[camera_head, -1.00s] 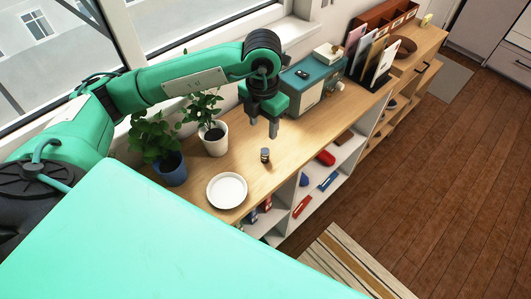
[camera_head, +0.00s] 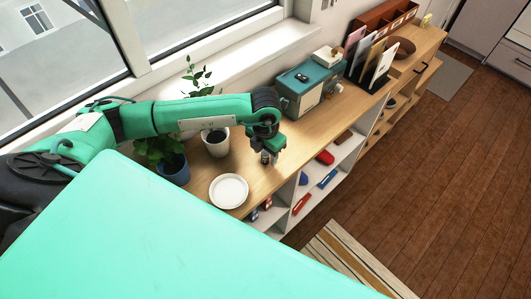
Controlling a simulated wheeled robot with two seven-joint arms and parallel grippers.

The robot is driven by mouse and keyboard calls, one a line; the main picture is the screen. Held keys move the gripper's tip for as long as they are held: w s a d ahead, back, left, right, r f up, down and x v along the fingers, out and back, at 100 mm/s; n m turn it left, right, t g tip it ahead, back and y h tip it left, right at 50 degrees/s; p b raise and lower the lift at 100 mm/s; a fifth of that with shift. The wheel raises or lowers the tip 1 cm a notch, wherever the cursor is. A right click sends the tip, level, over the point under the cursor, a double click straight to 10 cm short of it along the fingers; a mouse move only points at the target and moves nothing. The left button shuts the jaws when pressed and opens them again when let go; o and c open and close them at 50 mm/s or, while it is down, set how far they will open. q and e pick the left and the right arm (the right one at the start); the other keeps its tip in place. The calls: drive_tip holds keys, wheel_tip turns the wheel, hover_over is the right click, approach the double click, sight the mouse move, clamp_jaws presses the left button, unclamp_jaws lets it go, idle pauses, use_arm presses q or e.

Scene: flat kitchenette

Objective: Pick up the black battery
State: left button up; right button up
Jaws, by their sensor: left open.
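The small black battery (camera_head: 266,157) stands upright on the wooden shelf top, behind and right of the white plate. It is small and partly hidden by my left gripper. My left gripper (camera_head: 269,158) points down over the battery, with its fingers low around or right beside it; I cannot tell if they touch it. The left gripper is open. My right gripper is not in view.
A white plate (camera_head: 229,191) lies in front of the battery. A white-potted plant (camera_head: 216,143) and a blue-potted plant (camera_head: 174,169) stand to the left, under my left arm. A teal-topped box (camera_head: 303,93) stands to the right. The shelf's front edge is close.

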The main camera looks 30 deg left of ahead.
use_arm(q)
drive_tip(key=shift+f, duration=0.6)
clamp_jaws()
drive_tip(key=shift+r, duration=0.15)
